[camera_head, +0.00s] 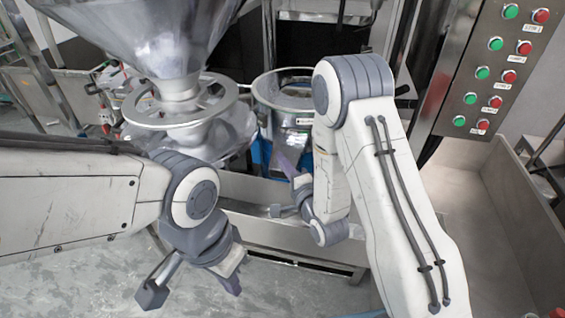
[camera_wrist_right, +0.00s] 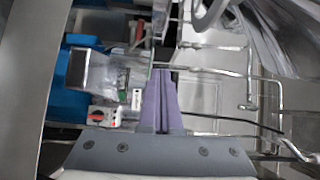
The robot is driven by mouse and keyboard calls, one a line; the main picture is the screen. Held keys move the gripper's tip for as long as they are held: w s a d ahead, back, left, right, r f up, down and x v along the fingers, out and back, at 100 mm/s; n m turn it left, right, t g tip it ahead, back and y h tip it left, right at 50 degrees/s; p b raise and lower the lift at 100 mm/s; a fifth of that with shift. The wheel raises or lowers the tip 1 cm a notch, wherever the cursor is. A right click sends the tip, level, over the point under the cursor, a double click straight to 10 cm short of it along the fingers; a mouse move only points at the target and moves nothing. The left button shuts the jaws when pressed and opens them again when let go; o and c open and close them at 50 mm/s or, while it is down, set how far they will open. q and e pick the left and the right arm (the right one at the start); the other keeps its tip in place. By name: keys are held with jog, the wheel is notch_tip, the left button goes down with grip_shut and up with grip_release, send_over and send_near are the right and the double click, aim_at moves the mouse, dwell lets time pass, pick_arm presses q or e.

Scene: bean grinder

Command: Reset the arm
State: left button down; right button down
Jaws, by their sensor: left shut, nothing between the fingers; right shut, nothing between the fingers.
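My left arm comes in from the left side of the head view and bends down at its wrist. My left gripper (camera_head: 230,284) points downward over the floor in front of the machine, shut and empty. My right arm comes in from the lower right and bends at a raised elbow. My right gripper (camera_head: 284,164) points away from me, in front of the machine frame, shut and empty. In the right wrist view its purple fingers (camera_wrist_right: 160,102) lie together with nothing between them.
A large metal hopper (camera_head: 150,35) stands over a round steel ring (camera_head: 150,118) at the upper left. A steel cylinder (camera_head: 285,88) stands at the back middle. A control panel (camera_head: 497,75) with red and green buttons is at the upper right. A metal trough (camera_head: 540,235) runs along the right.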

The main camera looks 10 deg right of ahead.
jog(key=s+a+n+g+h, duration=0.1)
jog(key=s+a+n+g, duration=0.6)
jog(key=s+n+g, duration=0.3)
jog(key=s+d+r+n+g+h, duration=0.1)
jog(key=s+n, duration=0.4)
jog(key=s, duration=0.6)
jog(key=s+d+r+n+g+h, duration=0.2)
jog(key=s+n+g, duration=0.4)
jog(key=s, duration=0.5)
jog(key=shift+s+d+r+n, duration=0.25)
jog(key=shift+d+r, duration=0.2)
jog(key=shift+r, duration=0.3)
